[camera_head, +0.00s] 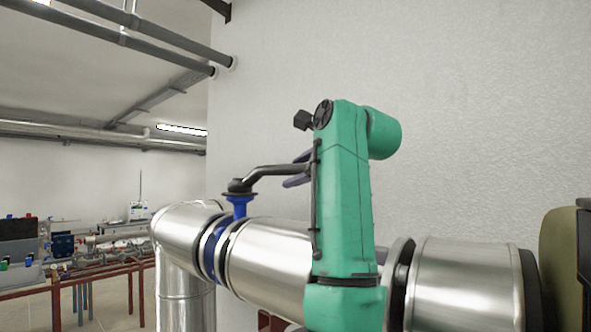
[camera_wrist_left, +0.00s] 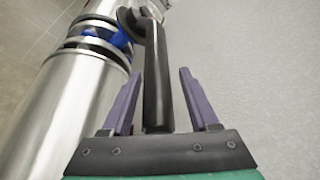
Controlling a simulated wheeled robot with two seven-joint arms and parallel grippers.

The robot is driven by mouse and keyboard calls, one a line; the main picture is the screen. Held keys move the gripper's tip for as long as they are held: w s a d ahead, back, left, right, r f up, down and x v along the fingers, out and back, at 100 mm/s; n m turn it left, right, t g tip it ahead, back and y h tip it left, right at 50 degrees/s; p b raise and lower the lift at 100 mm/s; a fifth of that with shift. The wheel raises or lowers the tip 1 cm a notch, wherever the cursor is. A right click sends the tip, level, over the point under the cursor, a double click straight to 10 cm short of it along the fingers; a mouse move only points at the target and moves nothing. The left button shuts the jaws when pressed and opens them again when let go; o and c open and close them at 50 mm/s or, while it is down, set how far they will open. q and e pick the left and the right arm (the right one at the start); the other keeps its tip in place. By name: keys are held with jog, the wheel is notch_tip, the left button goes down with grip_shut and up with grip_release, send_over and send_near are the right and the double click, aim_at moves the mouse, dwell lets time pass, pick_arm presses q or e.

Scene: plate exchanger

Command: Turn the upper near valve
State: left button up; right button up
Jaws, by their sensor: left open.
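The valve has a blue body (camera_head: 238,208) on a silver pipe and a dark grey lever handle (camera_head: 268,171) running right from its top. In the wrist view the lever (camera_wrist_left: 157,85) runs between the two purple fingers of my left gripper (camera_wrist_left: 158,76), with a gap on each side. The blue valve body (camera_wrist_left: 107,37) shows at the upper left there. In the head view my left gripper (camera_head: 295,170) is open around the lever's free end, partly hidden behind my green arm. My right gripper is not in view.
A thick silver pipe (camera_head: 268,262) runs across below the lever, and its elbow (camera_head: 185,225) turns down at the left. A pale wall (camera_head: 450,120) stands behind. Red-framed benches with equipment (camera_head: 95,270) stand far left. An olive object (camera_head: 563,262) is at the right edge.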

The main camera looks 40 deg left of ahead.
pick_arm(q)
jog(key=shift+s+a+r, duration=0.1)
jog(key=shift+s+a, duration=0.15)
jog(key=shift+s, duration=0.2)
jog(key=c, duration=0.9)
grip_shut()
jog(key=shift+w+f, duration=0.1)
jog(key=shift+f, duration=0.15)
